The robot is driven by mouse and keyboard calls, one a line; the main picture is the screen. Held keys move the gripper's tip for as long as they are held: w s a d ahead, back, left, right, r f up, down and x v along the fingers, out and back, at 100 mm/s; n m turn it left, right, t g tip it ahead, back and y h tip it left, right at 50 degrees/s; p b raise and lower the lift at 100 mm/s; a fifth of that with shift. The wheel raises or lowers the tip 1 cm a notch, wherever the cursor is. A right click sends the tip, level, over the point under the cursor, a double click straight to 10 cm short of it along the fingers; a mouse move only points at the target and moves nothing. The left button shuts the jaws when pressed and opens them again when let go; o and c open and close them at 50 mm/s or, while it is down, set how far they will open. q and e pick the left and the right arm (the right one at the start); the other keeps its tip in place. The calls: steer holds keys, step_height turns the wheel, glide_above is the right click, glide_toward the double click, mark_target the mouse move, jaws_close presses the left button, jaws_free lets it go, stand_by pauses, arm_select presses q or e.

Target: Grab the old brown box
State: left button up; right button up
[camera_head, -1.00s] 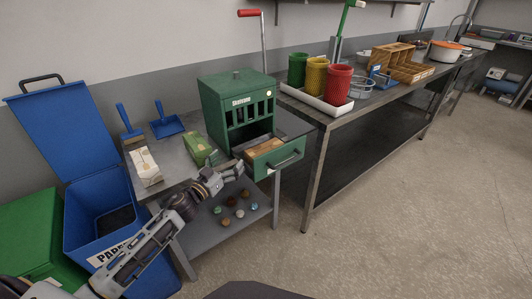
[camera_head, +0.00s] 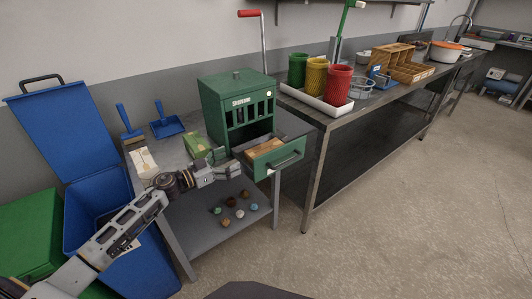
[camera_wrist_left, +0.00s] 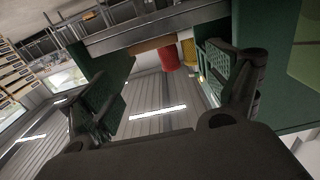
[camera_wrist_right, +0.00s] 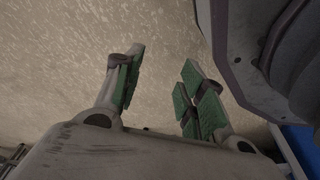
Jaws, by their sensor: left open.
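A brown box (camera_head: 264,147) lies inside the open drawer (camera_head: 277,162) of the green cabinet (camera_head: 238,104). In the left wrist view a brown edge (camera_wrist_left: 153,45), probably the same box, shows beyond the fingers. My left gripper (camera_head: 232,171) is open and empty, just left of the drawer front and close to it. Its spread fingers (camera_wrist_left: 160,90) show in the left wrist view. My right gripper (camera_wrist_right: 160,90) is open and empty above the bare floor, and the head view does not show it.
A green and tan pack (camera_head: 198,146), a white carton (camera_head: 143,161) and a blue dustpan (camera_head: 166,122) are on the small table. A blue bin (camera_head: 88,205) stands at the left. Several small balls lie on the shelf below (camera_head: 250,210). The floor at right is clear.

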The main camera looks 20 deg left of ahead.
mark_target(249, 154)
arm_select(q)
steer(key=x, duration=0.6)
steer(key=shift+w+d+b, duration=0.1)
steer(key=shift+w+b, duration=0.05)
steer(key=shift+b, duration=0.15)
steer(key=shift+w+d, duration=0.4)
steer(key=shift+w, duration=0.1)
steer(key=shift+w+d, duration=0.3)
steer(key=shift+w, duration=0.05)
arm_select(e)
steer(key=shift+w+a+r, duration=0.25)
steer(key=shift+w+r, duration=0.05)
steer(key=shift+r, duration=0.25)
steer(key=shift+w+a+r, duration=0.25)
steer(key=shift+w+r, duration=0.05)
steer(key=shift+r, duration=0.2)
steer(key=shift+s+f, duration=0.1)
